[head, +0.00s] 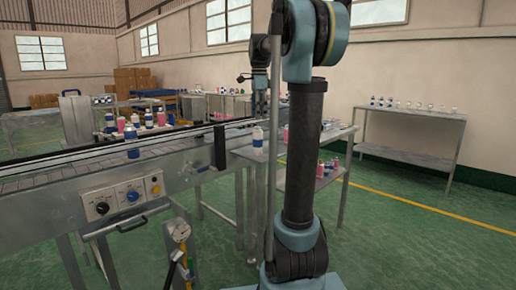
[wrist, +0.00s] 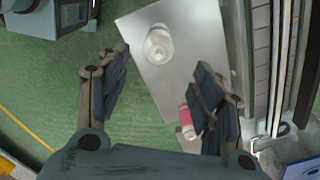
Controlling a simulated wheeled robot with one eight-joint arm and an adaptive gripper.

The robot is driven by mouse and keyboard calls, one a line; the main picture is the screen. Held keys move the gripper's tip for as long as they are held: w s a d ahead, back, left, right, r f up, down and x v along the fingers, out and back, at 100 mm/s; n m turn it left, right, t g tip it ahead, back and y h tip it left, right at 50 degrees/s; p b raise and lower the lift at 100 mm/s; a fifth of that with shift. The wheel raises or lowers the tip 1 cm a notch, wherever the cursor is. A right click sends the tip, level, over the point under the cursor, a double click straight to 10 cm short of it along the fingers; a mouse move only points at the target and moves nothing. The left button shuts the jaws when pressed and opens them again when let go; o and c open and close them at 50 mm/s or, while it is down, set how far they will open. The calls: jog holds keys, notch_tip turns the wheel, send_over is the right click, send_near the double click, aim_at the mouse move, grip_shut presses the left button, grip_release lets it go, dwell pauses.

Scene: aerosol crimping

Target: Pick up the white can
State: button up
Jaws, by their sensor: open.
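A white can (wrist: 158,45) stands upright on a grey metal table, seen from above in the wrist view.
A pink can (wrist: 187,122) is beside the right finger in the wrist view. The metal table (wrist: 205,35) has bare surface around the white can. A conveyor (head: 60,172) with several cans behind it runs along the left. Shelved cans (head: 326,168) sit under the table.

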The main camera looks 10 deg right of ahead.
aim_at(259, 142)
notch_tip(259, 142, down, 13)
jog(key=shift+s+a+f, duration=0.1)
dwell(0.6)
jog(key=c, duration=1.2)
